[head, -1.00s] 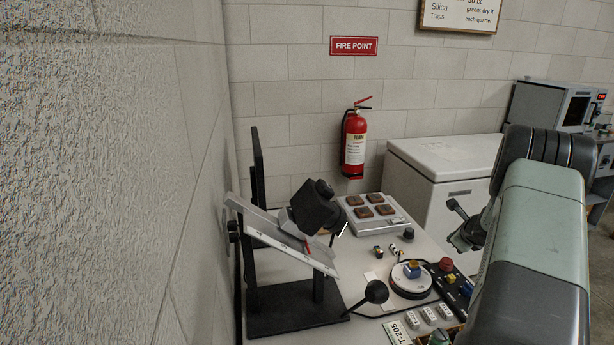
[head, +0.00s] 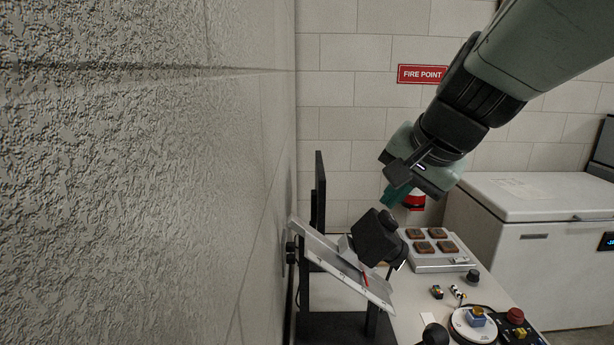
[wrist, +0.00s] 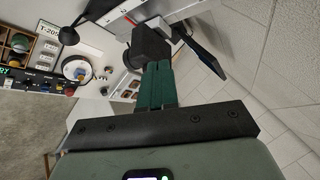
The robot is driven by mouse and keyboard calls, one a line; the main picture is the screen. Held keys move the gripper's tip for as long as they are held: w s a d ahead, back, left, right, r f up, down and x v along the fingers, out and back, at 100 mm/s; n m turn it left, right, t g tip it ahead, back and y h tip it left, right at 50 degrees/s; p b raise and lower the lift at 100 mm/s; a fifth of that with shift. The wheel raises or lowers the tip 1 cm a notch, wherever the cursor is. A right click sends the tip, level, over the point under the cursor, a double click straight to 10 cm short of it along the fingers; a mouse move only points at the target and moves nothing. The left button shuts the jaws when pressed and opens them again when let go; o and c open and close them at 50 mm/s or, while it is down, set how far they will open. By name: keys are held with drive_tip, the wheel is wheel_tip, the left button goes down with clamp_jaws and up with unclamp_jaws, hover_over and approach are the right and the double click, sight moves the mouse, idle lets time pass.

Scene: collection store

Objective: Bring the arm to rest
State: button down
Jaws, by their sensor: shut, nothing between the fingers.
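My gripper (head: 393,196) hangs from the arm, which comes in from the upper right in the head view. Its teal fingers (wrist: 156,86) are together with nothing between them. They point down towards a black block-shaped head (head: 376,238) on a tilted, pale scale plate (head: 330,256). In the wrist view the black head (wrist: 148,48) lies just beyond the fingertips; I cannot tell how small the gap is.
A flat panel with several brown squares (head: 433,263) sits behind. A round dial (head: 474,325) and a red button (head: 516,315) are at the front right. A thin black upright panel (head: 319,195) and the wall are to the left. A white chest (head: 540,240) stands right.

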drive_tip(key=s+a+f+n+g+h, duration=0.1)
drive_tip(key=s+n, duration=0.6)
drive_tip(key=s, duration=1.2)
drive_tip(key=shift+a+f+h, duration=0.4)
drive_tip(key=shift+a+h, duration=0.25)
drive_tip(key=shift+h, duration=0.15)
drive_tip(key=c, duration=1.8)
unclamp_jaws()
drive_tip(key=shift+w, duration=0.1)
